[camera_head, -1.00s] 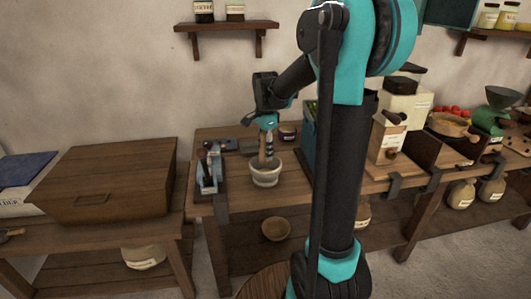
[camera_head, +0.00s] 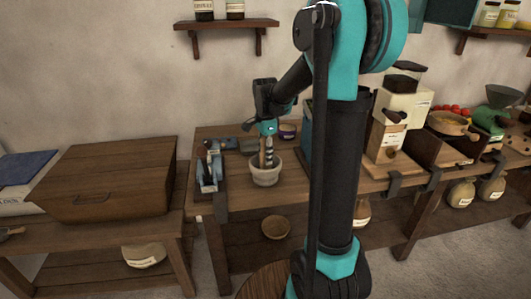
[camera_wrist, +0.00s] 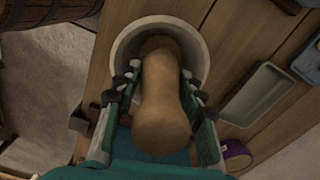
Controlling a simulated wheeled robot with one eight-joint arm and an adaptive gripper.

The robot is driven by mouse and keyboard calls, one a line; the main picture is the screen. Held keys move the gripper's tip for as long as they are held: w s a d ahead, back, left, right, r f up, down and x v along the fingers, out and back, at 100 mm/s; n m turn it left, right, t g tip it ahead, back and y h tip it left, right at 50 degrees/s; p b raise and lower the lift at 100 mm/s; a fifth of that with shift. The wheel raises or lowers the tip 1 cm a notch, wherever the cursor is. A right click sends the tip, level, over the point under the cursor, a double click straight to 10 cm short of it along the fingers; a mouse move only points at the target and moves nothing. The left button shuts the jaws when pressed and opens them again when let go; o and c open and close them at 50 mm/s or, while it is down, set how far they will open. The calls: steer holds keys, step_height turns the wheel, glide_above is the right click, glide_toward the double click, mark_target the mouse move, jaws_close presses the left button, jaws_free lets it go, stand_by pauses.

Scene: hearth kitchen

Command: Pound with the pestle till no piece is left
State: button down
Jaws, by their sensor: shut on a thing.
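A wooden pestle (camera_wrist: 162,105) is held in my gripper (camera_head: 268,140). My gripper is shut on its upper part. The pestle stands roughly upright with its lower end inside a pale mortar (camera_head: 265,178) on the wooden table. In the wrist view the mortar's rim (camera_wrist: 121,46) shows around the pestle. The pestle and my gripper hide most of the mortar's inside, so I cannot see any pieces in it.
A blue-grey tool (camera_head: 208,170) stands left of the mortar. A shallow grey tray (camera_wrist: 256,93) and a purple-banded jar (camera_head: 287,131) are close by. A grinder (camera_head: 388,135) stands to the right. A wooden bowl (camera_head: 275,228) sits below the tabletop.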

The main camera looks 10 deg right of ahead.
steer(key=shift+f, duration=1)
steer(key=shift+r, duration=2.25)
steer(key=shift+f, duration=0.15)
steer(key=shift+f, duration=0.6)
steer(key=shift+r, duration=3.55)
steer(key=shift+s, duration=0.1)
